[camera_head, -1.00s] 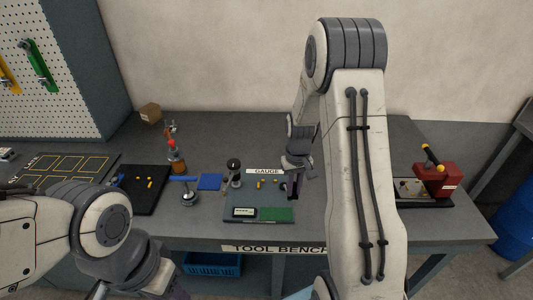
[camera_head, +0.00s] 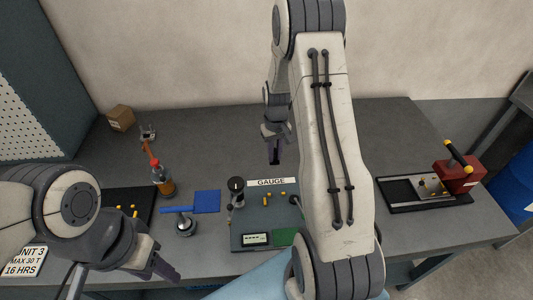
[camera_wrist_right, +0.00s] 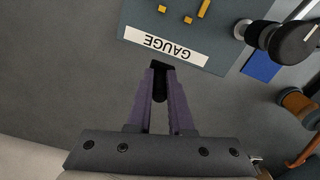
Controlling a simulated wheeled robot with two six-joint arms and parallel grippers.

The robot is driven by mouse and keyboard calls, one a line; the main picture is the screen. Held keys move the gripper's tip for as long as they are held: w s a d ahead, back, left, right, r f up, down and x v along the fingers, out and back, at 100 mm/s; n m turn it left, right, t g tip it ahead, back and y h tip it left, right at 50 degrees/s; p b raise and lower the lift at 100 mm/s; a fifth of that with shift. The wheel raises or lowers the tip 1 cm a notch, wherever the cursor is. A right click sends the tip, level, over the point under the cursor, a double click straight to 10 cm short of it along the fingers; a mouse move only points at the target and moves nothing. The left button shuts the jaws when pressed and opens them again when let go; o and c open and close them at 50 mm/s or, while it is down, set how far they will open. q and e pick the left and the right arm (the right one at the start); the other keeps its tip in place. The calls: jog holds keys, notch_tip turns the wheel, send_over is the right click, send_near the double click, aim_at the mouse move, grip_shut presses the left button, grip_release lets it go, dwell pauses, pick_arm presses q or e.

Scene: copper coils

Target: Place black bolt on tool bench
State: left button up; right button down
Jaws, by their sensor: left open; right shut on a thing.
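My right gripper (camera_head: 274,150) is above the bare grey tool bench (camera_head: 205,130), behind the GAUGE label. In the right wrist view its purple fingers (camera_wrist_right: 160,92) are shut on the black bolt (camera_wrist_right: 160,82), a short dark piece between the fingertips. The bolt's lower end is hard to make out against the dark bench, and I cannot tell its distance from the surface. In the head view the bolt cannot be told apart from the fingers. My left gripper (camera_head: 162,265) is open and empty near the bench's front edge at the left.
The gauge board (camera_head: 240,222) with small yellow pieces is in front of my right gripper. A red device (camera_head: 459,176) stands at right. The bench's back middle is clear.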

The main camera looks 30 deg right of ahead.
jog(key=w+d+f+p, duration=0.1)
jog(key=w+f, duration=0.1)
jog(key=w, duration=0.1)
jog(key=w+f+p, duration=0.1)
jog(key=w, duration=0.2)
jog(key=w+d+f+p, duration=0.1)
jog(key=w+f, duration=0.1)
jog(key=w, duration=0.1)
jog(key=shift+w+d+f, duration=0.1)
jog(key=shift+d+f, duration=0.2)
jog(key=shift+f, duration=0.05)
notch_tip(320, 180, down, 3)
jog(key=shift+f+p, duration=0.2)
jog(key=shift+p, duration=0.75)
jog(key=shift+f, duration=0.3)
jog(key=shift+f, duration=0.1)
jog(key=shift+f, duration=0.1)
jog(key=c, duration=0.8)
grip_release()
